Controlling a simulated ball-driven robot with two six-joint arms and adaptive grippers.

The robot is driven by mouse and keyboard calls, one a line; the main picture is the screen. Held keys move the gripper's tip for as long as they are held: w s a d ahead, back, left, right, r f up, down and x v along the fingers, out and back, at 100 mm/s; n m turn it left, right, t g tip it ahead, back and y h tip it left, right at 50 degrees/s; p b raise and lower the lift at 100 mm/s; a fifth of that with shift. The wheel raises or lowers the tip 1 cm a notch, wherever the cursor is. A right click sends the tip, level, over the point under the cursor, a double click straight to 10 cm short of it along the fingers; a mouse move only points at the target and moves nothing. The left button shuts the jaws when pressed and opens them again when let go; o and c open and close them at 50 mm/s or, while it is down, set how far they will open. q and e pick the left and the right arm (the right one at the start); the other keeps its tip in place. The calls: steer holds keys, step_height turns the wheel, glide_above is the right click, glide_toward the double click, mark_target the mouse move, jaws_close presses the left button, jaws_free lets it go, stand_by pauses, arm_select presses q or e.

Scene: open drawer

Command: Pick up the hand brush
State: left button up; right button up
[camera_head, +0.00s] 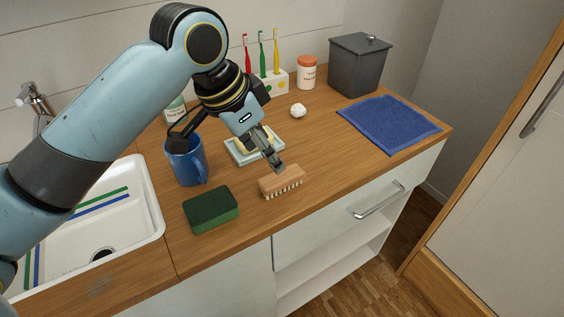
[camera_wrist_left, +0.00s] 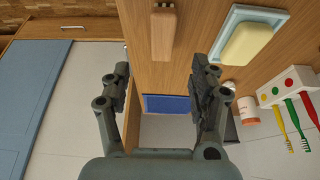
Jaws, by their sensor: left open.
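The hand brush (camera_head: 282,181), with a wooden back and pale bristles, lies bristles down near the front edge of the wooden counter. My left gripper (camera_head: 276,163) is over the far side of the brush, close to it; I cannot tell whether they touch. In the left wrist view the gripper (camera_wrist_left: 160,78) is open, its two fingers apart and nothing between them. There the brush (camera_wrist_left: 164,32) shows at the top, beyond the fingertips and roughly in line with the gap. My right gripper is not in view.
A green sponge (camera_head: 211,210) and a blue mug (camera_head: 186,161) stand left of the brush. A soap dish (camera_head: 238,157) with soap lies behind it. A blue cloth (camera_head: 390,124), grey bin (camera_head: 359,66) and toothbrush holder (camera_head: 270,84) are farther back. Counter right of the brush is clear.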

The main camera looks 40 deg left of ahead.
mark_target(284, 174)
arm_select(q)
steer(key=x, duration=0.4)
steer(key=shift+d+f+b, duration=0.2)
steer(key=shift+f+b, duration=0.1)
steer(key=shift+w+f, duration=0.25)
steer(key=shift+f, duration=0.05)
steer(key=x, duration=0.4)
steer(key=shift+w+a+f, duration=0.15)
steer(key=shift+w+f, duration=0.05)
steer(key=shift+w, duration=0.25)
steer(key=shift+w+f, duration=0.1)
steer(key=shift+f, duration=0.1)
steer(key=c, duration=0.6)
jaws_close()
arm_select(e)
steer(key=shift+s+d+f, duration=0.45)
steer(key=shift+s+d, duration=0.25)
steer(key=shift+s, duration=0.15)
arm_select(q)
steer(key=shift+r, duration=0.1)
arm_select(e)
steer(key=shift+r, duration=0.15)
